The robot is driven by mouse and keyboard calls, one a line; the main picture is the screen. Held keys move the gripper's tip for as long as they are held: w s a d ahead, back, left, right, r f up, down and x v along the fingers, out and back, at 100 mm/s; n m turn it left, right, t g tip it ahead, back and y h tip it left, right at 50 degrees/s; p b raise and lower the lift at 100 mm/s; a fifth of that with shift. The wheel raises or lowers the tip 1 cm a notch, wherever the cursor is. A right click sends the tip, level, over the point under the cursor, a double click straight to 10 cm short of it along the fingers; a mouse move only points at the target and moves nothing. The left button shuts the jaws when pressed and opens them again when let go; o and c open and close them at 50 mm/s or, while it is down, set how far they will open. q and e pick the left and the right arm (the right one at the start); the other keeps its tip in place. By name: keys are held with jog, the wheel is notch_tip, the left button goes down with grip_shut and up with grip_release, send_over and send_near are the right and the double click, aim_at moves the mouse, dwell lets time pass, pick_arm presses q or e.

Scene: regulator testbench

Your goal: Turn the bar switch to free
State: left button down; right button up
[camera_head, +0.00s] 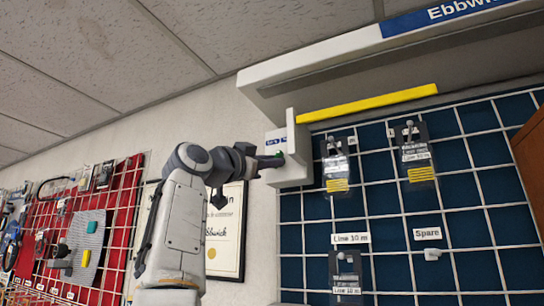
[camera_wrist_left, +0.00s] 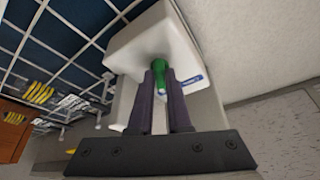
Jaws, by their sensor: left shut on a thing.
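The bar switch appears as a small green knob (camera_head: 279,153) on the white housing (camera_head: 291,174) at the left end of the long light bar. In the left wrist view the green knob (camera_wrist_left: 159,73) sticks out from the white housing (camera_wrist_left: 138,52). My left gripper (camera_head: 274,159) reaches it from the left. In the wrist view its two dark fingers (camera_wrist_left: 160,88) are shut on the green knob, one on each side. A small blue-and-white label shows on the housing; its text is too small to read. My right gripper is out of view.
A yellow strip (camera_head: 368,103) runs along the bar to the right. Below it a blue wire-grid panel (camera_head: 378,205) holds several labelled devices. A framed certificate (camera_head: 226,235) hangs behind my left arm, and a red tool board (camera_head: 120,215) stands at the left.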

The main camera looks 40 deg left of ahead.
pick_arm(q)
jog(key=shift+r+m+g+h+p, duration=0.15)
jog(key=shift+m+h+p, duration=0.35)
jog(key=shift+m, duration=0.5)
jog(key=shift+r+m+g+h+p, duration=0.15)
jog(key=shift+m+h+p, duration=0.35)
jog(key=shift+m, duration=0.5)
jog(key=shift+f, duration=0.1)
jog(key=shift+m, duration=0.3)
jog(key=c, duration=1.1)
grip_release()
jog(key=shift+c, duration=0.2)
jog(key=shift+f, duration=0.1)
jog(key=b+v, duration=0.4)
jog(key=v, duration=0.6)
jog(key=shift+s, duration=0.25)
